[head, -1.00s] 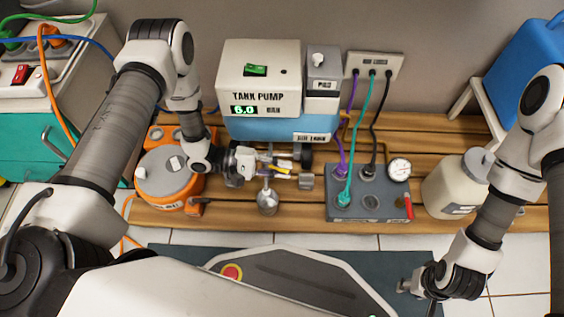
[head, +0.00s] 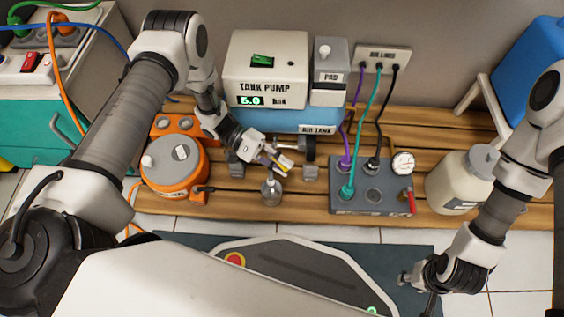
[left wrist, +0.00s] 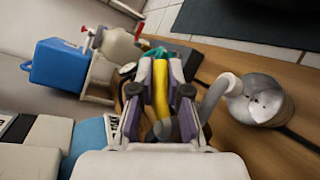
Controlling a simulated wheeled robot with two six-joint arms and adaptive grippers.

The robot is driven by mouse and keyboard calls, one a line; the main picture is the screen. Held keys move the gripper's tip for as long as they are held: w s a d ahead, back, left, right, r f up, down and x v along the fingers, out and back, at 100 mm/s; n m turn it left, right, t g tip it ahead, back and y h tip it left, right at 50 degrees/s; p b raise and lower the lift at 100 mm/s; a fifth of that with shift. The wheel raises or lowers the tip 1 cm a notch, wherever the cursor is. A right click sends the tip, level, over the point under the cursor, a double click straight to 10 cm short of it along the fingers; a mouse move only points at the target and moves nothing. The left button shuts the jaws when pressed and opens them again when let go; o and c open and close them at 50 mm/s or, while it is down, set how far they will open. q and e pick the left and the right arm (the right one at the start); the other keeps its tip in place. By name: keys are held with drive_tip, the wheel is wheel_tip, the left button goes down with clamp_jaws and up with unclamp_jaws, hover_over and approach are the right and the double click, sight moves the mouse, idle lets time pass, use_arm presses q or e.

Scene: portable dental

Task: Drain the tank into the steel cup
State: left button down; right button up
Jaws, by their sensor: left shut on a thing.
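The tank pump (head: 265,72) stands on the blue air tank (head: 262,121); its display reads 5.0 bar. My left gripper (head: 283,163) is in front of the tank, shut on a yellow lever (head: 285,160). In the left wrist view the lever (left wrist: 160,95) lies between the fingers (left wrist: 160,65). The steel cup (head: 271,192) stands on the bench just below the gripper.
An orange unit (head: 172,185) stands left of the cup. A grey box (head: 372,205) with hoses, a gauge (head: 402,163) and a red lever stands to the right. A cream jug (head: 462,190) is further right. The bench (head: 300,204) beside the cup is bare.

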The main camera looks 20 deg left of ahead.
use_arm(q)
drive_tip(key=c, duration=1.1)
unclamp_jaws()
drive_tip(key=shift+c, duration=0.2)
drive_tip(key=v, duration=1.2)
